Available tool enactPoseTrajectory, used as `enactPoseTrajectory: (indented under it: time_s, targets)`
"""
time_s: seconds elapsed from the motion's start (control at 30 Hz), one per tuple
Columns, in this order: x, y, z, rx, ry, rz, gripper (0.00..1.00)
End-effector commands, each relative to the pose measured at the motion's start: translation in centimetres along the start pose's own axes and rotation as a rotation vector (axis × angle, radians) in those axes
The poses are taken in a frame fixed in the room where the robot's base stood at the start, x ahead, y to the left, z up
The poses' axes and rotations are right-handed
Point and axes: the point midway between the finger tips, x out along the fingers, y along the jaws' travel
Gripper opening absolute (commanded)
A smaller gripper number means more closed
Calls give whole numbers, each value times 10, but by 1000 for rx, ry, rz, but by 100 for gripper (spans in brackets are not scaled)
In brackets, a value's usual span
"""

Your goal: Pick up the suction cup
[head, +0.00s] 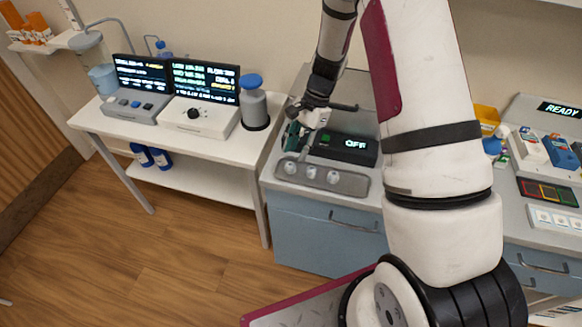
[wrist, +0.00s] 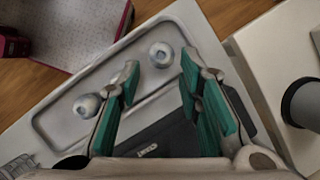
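Several small round pale pieces that look like suction cups sit in a grey tray (head: 352,184) on the counter. In the wrist view, one suction cup (wrist: 161,54) lies in the tray (wrist: 118,66), seen between and just beyond my fingertips. Another suction cup (wrist: 88,105) lies left of the left finger. The head view shows a row of three such pieces, the middle suction cup (head: 311,172) among them. My gripper (wrist: 159,72), with teal finger pads, is open and empty above the tray. In the head view my gripper (head: 298,138) hangs at the tray's back left.
A grey bottle with a blue cap (head: 253,102) stands on the white table at left. Boxes (head: 545,148) and a READY panel (head: 560,108) are at right. The wooden floor in front is clear.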

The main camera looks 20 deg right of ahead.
Motion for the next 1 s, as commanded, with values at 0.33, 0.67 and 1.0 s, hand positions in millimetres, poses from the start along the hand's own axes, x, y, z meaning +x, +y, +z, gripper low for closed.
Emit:
enactPoseTrajectory:
  time_s: [0.33, 0.67, 1.0]
  targets:
    - [40, 0, 0, 0, -2, 2, 33]
    - [52, -2, -1, 0, 0, 0, 33]
    - [52, -2, -1, 0, 0, 0, 13]
